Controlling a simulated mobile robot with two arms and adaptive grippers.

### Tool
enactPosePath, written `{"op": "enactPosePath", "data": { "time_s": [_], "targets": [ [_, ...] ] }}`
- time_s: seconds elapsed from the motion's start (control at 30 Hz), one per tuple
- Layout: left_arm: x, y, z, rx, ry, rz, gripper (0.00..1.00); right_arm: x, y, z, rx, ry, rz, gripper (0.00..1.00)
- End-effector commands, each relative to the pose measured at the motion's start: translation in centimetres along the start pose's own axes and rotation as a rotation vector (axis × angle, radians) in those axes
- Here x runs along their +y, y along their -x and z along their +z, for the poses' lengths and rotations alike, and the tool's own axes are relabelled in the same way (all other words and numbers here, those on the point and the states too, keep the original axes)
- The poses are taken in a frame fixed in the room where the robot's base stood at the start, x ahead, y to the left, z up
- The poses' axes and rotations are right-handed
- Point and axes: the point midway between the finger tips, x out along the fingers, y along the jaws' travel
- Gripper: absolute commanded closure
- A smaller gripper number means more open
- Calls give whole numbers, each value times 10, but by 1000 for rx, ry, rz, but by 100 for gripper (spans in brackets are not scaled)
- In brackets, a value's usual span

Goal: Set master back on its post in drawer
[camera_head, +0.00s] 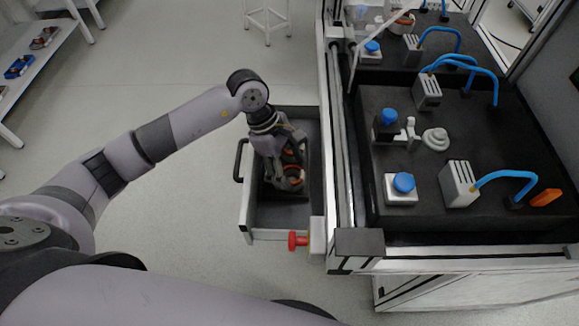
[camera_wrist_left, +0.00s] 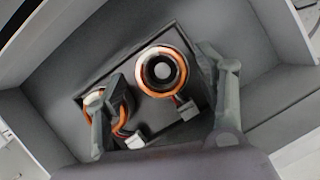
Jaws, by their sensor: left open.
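The open drawer (camera_head: 252,222) holds a dark plate (camera_wrist_left: 133,68). A ring-shaped stator with orange windings (camera_wrist_left: 145,83), probably the master, sits on the plate around a pale round post top (camera_wrist_left: 162,71). Its white connector (camera_wrist_left: 188,110) hangs on a short cable at its lower right. My left gripper (camera_head: 284,165) reaches down into the drawer, open, with one finger on each side of this stator; contact cannot be told. A second orange-wound part (camera_wrist_left: 94,98) is at the left, partly hidden by the left finger, with a white connector (camera_wrist_left: 135,141). My right gripper is out of view.
The dark bench top (camera_head: 400,225), right of the drawer, carries blue-capped devices (camera_head: 403,183) and grey blocks with blue hoses (camera_head: 459,184). A red knob (camera_head: 298,240) sticks out near the drawer's front corner. The floor left of the drawer is clear.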

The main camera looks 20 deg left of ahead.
Motion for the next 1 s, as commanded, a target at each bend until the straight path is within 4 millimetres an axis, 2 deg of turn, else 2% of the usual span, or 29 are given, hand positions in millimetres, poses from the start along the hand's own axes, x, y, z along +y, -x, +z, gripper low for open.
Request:
{"op": "enactPosePath", "data": {
  "time_s": [0.6,0.93,1.0],
  "targets": [
    [0,30,12,0,-1,1,36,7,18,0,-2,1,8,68],
    [0,32,13,0,0,0,36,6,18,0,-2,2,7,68],
    [0,32,13,0,0,0,31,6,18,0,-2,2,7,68]
  ]
}}
